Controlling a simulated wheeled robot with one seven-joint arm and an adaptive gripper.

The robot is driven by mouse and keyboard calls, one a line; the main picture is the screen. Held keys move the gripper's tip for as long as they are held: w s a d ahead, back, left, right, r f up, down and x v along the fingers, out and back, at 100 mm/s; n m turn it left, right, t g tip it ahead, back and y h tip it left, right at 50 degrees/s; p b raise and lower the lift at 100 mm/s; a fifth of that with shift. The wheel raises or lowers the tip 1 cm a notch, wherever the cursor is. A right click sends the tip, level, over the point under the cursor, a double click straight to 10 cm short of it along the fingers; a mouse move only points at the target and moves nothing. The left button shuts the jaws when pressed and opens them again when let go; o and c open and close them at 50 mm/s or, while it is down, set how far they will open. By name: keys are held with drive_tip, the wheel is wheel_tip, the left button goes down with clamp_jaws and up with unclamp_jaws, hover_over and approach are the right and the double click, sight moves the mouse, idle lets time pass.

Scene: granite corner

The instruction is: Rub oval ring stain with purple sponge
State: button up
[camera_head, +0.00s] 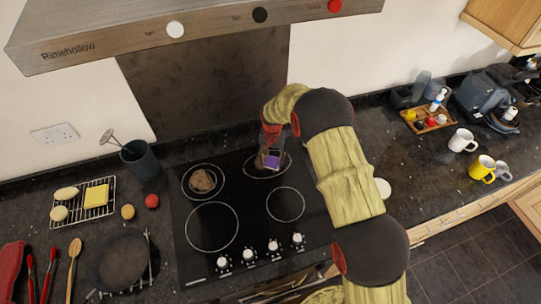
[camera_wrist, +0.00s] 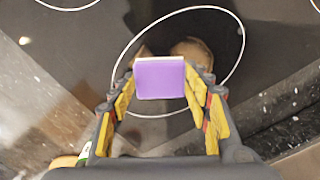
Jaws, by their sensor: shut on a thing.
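The purple sponge (camera_head: 272,161) is held in my gripper (camera_head: 270,152) over the back right burner of the black hob. In the wrist view the sponge (camera_wrist: 160,78) sits between the yellow-padded fingers of my gripper (camera_wrist: 161,88), flat purple face toward the camera. A thin pale oval ring (camera_head: 246,172) lies on the hob beneath the sponge; it also shows in the wrist view (camera_wrist: 243,48). Brownish patches (camera_wrist: 195,55) show inside this ring behind the sponge; I cannot tell whether they are stain or reflection. I cannot tell whether the sponge touches the hob.
A brown patch (camera_head: 202,181) lies on the back left burner. Knobs (camera_head: 273,246) line the hob's front. A dark utensil pot (camera_head: 139,160), wire rack (camera_head: 84,203) and pan (camera_head: 123,261) stand left. Mugs (camera_head: 462,141) stand right. The range hood (camera_head: 180,32) hangs above.

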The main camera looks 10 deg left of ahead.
sight(276, 175)
drive_tip(key=shift+s+d, duration=0.4)
drive_tip(key=shift+s, duration=0.4)
drive_tip(key=shift+s+d, duration=0.4)
drive_tip(key=shift+s, duration=0.45)
drive_tip(key=shift+s+d, duration=0.4)
drive_tip(key=shift+s, duration=0.4)
drive_tip(key=shift+w+r+p, duration=0.1)
drive_tip(key=shift+p, duration=0.2)
drive_tip(key=shift+r, duration=0.25)
drive_tip(key=shift+r+p, duration=1.05)
drive_tip(key=shift+r, duration=1.65)
wheel_tip(276, 175, up, 3)
drive_tip(key=shift+p, duration=0.55)
drive_tip(key=shift+f, duration=0.1)
